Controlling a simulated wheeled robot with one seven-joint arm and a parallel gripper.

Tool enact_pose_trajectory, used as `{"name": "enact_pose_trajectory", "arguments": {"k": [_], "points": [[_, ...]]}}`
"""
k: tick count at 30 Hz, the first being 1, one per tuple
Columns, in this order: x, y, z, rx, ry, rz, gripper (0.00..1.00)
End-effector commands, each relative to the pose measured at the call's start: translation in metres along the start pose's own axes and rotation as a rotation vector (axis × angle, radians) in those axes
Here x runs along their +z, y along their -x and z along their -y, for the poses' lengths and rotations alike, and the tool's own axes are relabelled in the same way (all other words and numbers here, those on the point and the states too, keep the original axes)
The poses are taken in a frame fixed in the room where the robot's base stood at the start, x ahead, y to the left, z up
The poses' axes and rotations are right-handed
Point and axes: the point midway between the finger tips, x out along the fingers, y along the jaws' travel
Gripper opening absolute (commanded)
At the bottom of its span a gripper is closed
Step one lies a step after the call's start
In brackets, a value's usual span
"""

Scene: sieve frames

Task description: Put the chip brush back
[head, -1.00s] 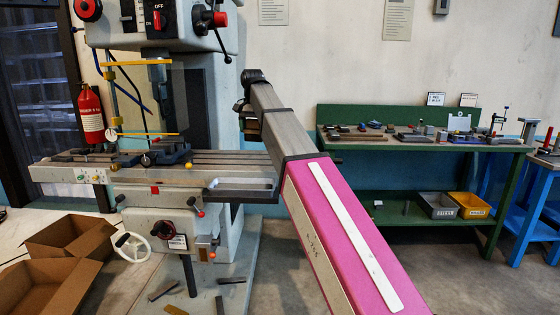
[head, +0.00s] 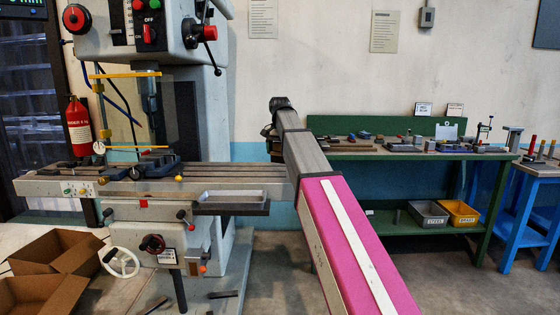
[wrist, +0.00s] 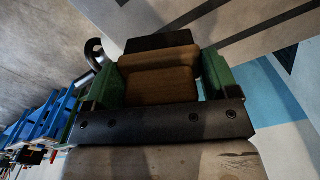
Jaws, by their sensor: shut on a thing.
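In the wrist view my gripper (wrist: 164,68) is shut, its two green jaws on either side of a brown wooden block with a dark end, which I take to be the chip brush (wrist: 160,85). A dark bar with screws crosses in front, and a pale wooden-looking surface fills the bottom edge. Which of these belong to the brush I cannot tell. In the head view my gripper (head: 270,131) is at the far end of my pink arm, mostly hidden behind it. The held thing cannot be made out there.
A milling machine (head: 240,172) with a shallow grey tray (head: 230,208) stands left of my arm. A green bench (head: 400,155) with tools stands behind to the right; its lower shelf holds grey and yellow bins (head: 460,219). Cardboard boxes (head: 75,250) are at lower left. A blue bench (head: 535,170) is far right.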

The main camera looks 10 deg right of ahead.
Motion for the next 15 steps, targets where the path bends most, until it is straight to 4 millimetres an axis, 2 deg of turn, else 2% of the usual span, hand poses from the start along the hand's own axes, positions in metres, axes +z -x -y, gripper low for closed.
{"name": "enact_pose_trajectory", "arguments": {"k": [5, 11, 15], "points": [[-0.001, -0.011, -0.001, 0.000, 0.001, 0.001, 0.58], [-0.001, -0.038, -0.001, 0.001, 0.000, 0.001, 0.58], [-0.001, -0.041, -0.001, 0.000, 0.000, -0.001, 0.58]]}}
